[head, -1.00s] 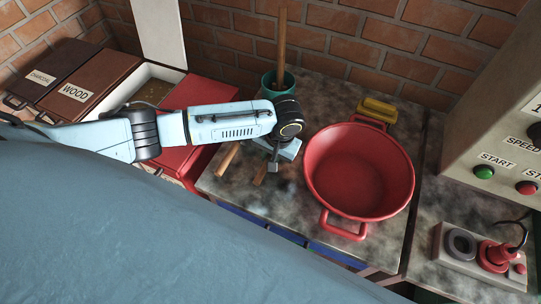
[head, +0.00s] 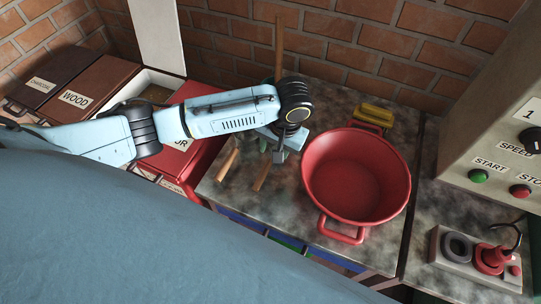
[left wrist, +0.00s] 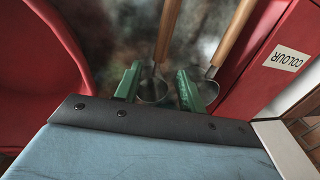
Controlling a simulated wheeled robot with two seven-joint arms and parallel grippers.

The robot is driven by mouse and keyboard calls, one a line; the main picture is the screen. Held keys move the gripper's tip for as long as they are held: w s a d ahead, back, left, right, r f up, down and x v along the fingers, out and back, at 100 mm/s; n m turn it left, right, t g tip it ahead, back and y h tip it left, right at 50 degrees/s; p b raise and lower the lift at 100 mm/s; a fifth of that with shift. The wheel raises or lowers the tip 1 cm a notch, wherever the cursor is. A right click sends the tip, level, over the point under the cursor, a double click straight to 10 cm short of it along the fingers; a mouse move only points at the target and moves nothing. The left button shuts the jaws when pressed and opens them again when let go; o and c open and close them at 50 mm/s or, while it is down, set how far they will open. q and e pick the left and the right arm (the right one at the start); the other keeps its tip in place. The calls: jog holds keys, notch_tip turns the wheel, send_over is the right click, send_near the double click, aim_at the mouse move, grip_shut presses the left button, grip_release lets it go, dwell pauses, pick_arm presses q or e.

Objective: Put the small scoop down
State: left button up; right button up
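Two scoops with metal cups and wooden handles lie side by side on the mottled worktop (head: 310,235). In the head view one handle (head: 262,177) is nearer the red basin and the other handle (head: 228,164) is to its left. My left gripper (left wrist: 157,87) has its green fingers apart. The cup of one scoop (left wrist: 152,92) shows between them, with a gap visible on its right. The other scoop's cup (left wrist: 209,92) is just outside the right finger. I cannot tell which scoop is the small one. My right gripper is not in view.
A red basin (head: 340,170) stands close right of the left gripper, with a yellow object (head: 375,114) behind it. Red, WOOD and charcoal boxes (head: 85,80) are at left. A control box (head: 490,120) is at right.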

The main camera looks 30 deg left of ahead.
pick_arm(q)
jog(key=shift+d+r, duration=0.25)
jog(key=shift+r, duration=0.9)
jog(key=shift+d+r, duration=0.2)
jog(key=shift+r, duration=0.95)
